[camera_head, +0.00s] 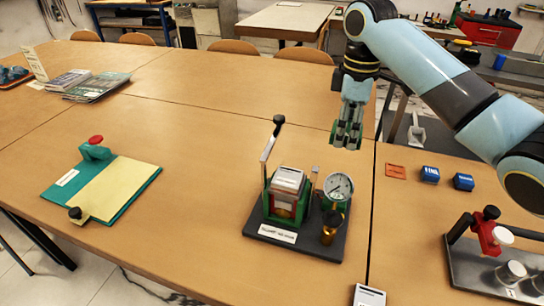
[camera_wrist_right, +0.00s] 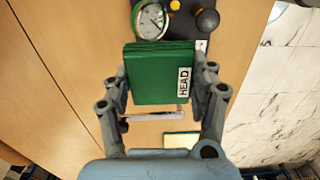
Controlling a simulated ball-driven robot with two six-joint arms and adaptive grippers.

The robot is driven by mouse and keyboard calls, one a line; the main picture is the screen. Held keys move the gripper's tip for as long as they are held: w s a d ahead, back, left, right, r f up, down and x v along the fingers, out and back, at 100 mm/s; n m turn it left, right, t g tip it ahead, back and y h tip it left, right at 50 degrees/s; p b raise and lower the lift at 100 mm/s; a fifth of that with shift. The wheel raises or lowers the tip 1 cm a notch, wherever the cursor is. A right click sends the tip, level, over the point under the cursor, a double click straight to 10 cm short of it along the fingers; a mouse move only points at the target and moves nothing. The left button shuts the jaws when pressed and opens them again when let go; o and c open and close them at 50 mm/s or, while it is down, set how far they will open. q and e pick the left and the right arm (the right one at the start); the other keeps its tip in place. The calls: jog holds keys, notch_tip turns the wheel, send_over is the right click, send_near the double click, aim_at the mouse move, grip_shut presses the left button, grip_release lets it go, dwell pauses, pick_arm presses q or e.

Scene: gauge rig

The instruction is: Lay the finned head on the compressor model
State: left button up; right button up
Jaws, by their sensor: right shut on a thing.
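The finned head is a green block (camera_wrist_right: 158,85) with a white label reading HEAD, fins showing along one edge. My right gripper (camera_wrist_right: 160,98) is shut on it, with a finger at each side. In the head view my right gripper (camera_head: 347,138) is in the air, above and to the right of the compressor model, with green showing between its fingers. The compressor model (camera_head: 285,200) stands on a dark base plate (camera_head: 300,247), with a green body, a pale top, an upright lever and a dial gauge (camera_head: 338,187). The gauge also shows in the wrist view (camera_wrist_right: 152,20). My left gripper is out of view.
A black-knobbed brass fitting (camera_head: 331,226) stands by the gauge. Right are an orange card (camera_head: 396,171), two blue blocks (camera_head: 430,174) and a red-clamp fixture (camera_head: 487,235). A teal folder with yellow paper (camera_head: 115,188) lies left.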

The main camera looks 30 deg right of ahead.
jog(key=shift+w+a+f, duration=0.45)
jog(key=shift+w+a, duration=0.2)
jog(key=shift+w, duration=0.2)
jog(key=p, duration=0.1)
send_near(288, 177)
jog(key=shift+s+d+f, duration=0.25)
jog(key=shift+d+f, duration=0.1)
jog(key=shift+d, duration=0.1)
jog(key=shift+s+d+f, duration=0.2)
jog(key=shift+d+f, duration=0.15)
jog(key=shift+d, duration=0.1)
jog(key=shift+w+a+f, duration=0.55)
jog(key=shift+a+f, duration=0.3)
jog(key=shift+f, duration=0.05)
notch_tip(288, 177, down, 4)
jog(key=shift+r, duration=0.25)
jog(key=shift+f, duration=0.15)
jog(key=o, duration=0.8)
jog(key=shift+f, duration=0.15)
jog(key=o, duration=0.5)
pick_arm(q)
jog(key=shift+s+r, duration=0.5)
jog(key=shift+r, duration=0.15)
